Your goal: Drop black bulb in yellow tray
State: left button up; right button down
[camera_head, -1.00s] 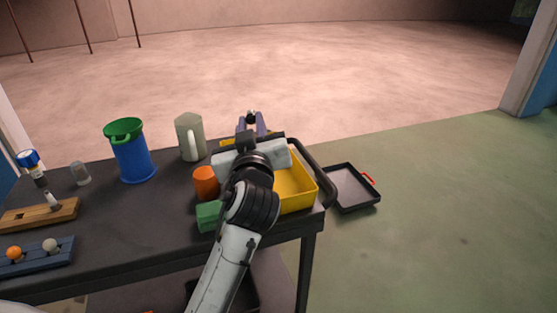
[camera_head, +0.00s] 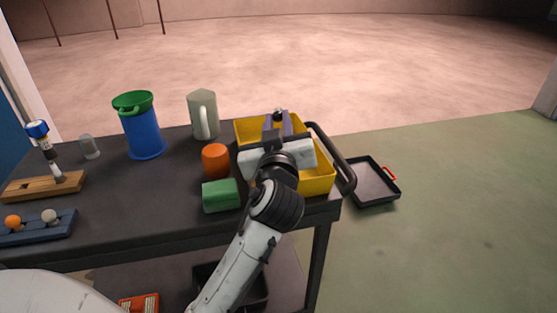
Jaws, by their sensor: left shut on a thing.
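The yellow tray (camera_head: 323,181) sits at the right end of the dark table, partly hidden under my left arm. My left gripper (camera_head: 279,119) is over the far part of the tray, its purple fingers pointing away from me. It is shut on the small black bulb (camera_head: 279,113), which shows between the fingertips. The bulb appears above the tray near its far rim; its exact height is hard to tell. My right gripper is not in view.
A blue bin (camera_head: 144,135) stands farther left. A black handrail (camera_head: 333,155) edges the table's right end, with a dark pan (camera_head: 371,183) beyond.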

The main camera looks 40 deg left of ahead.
pick_arm(q)
jog(key=o, duration=0.8)
jog(key=shift+o, duration=0.2)
notch_tip(320, 180, up, 10)
jog(key=p, duration=0.2)
jog(key=shift+r+p, duration=0.1)
jog(key=shift+p, duration=0.2)
